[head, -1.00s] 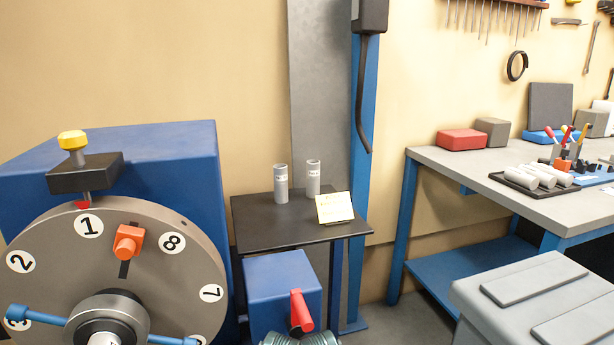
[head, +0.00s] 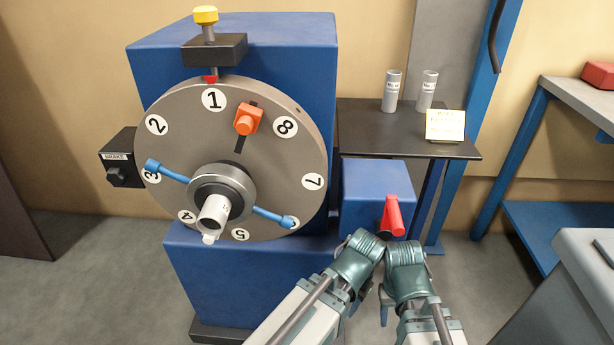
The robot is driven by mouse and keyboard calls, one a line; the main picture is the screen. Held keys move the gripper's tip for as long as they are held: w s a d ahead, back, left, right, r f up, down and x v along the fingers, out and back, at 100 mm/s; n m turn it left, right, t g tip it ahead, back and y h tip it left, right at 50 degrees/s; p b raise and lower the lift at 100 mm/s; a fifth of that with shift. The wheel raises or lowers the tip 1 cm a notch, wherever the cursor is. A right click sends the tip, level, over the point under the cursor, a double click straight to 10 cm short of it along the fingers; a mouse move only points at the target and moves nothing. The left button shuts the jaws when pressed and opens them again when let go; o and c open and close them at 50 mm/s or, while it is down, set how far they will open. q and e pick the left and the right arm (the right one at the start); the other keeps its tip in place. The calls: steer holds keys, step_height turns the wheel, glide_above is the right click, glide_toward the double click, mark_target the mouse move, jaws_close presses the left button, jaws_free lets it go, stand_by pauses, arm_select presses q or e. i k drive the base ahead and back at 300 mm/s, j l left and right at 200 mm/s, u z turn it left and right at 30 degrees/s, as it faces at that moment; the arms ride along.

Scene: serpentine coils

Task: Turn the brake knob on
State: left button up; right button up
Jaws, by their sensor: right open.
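The brake knob (head: 115,177) is a small dark knob on the front of a black box labelled BRAKE (head: 122,158). The box sits at the left side of the blue machine, partly behind the big grey numbered disc (head: 285,170). The picture is too coarse to read how the knob is turned. My right gripper (head: 385,308) is low at the bottom right, mostly hidden by my arm links, open and far from the knob. My left gripper cannot be made out.
Blue handles (head: 168,171) stick out from the disc's hub. An orange block (head: 247,119) is on its face. A red lever (head: 393,217) on a blue box stands right of the disc, just beyond my arm links. Open floor (head: 110,270) lies below the brake box.

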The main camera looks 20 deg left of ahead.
mark_target(116, 177)
steer(key=u, duration=1.9)
